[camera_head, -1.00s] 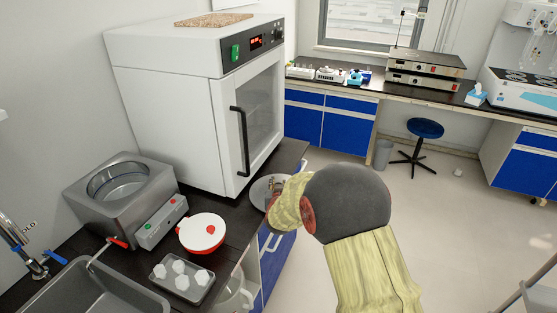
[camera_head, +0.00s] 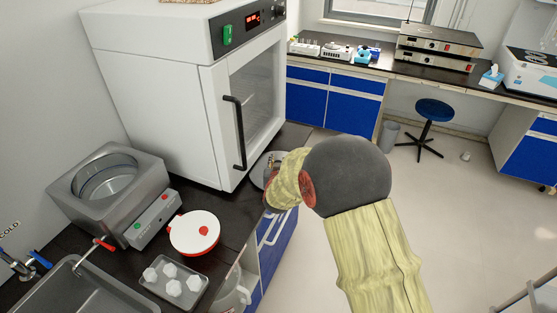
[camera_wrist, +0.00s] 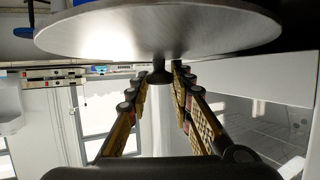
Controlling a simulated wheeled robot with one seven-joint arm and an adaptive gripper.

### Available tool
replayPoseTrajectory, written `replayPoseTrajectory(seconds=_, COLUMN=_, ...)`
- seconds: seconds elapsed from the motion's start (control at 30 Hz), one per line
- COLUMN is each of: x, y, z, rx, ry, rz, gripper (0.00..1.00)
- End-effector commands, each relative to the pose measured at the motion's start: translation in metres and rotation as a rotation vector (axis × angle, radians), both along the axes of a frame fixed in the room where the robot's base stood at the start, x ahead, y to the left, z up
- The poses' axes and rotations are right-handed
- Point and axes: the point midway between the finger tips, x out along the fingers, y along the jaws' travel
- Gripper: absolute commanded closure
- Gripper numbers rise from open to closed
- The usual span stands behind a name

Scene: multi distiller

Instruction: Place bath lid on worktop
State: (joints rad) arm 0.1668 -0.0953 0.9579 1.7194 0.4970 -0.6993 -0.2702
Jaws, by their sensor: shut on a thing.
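The bath lid is a round, shiny metal disc (camera_wrist: 160,30) with a small dark knob, seen large at the top of the wrist view. My gripper (camera_wrist: 158,85) is shut on its knob. In the head view only a grey edge of the lid (camera_head: 257,173) shows beside the white oven's door, near the worktop's edge; my arm hides the rest. I cannot tell whether the lid touches the worktop. The dark worktop (camera_head: 225,209) runs along the left. The metal water bath (camera_head: 140,169) stands on it, uncovered.
The white oven (camera_head: 160,90) stands on the worktop close to the lid. A white dish with a red rim (camera_head: 190,235), a tray of white pieces (camera_head: 193,293) and a sink (camera_head: 85,295) are nearer me. Bare worktop lies between dish and oven. Open floor lies right.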

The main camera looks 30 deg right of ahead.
Motion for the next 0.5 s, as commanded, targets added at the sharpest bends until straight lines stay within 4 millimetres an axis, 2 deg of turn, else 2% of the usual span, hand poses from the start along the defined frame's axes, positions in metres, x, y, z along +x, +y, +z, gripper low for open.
replayPoseTrajectory(seconds=0.17, x=0.0006, y=-0.0002, z=-0.0025, rx=-0.001, ry=-0.002, rz=0.0, gripper=1.0)
replayPoseTrajectory(seconds=0.2, x=0.0001, y=-0.0001, z=-0.0027, rx=0.0, ry=0.001, rz=0.0, gripper=0.76)
replayPoseTrajectory(seconds=0.5, x=0.0003, y=0.0, z=-0.0022, rx=0.0, ry=0.0, rz=0.0, gripper=0.59)
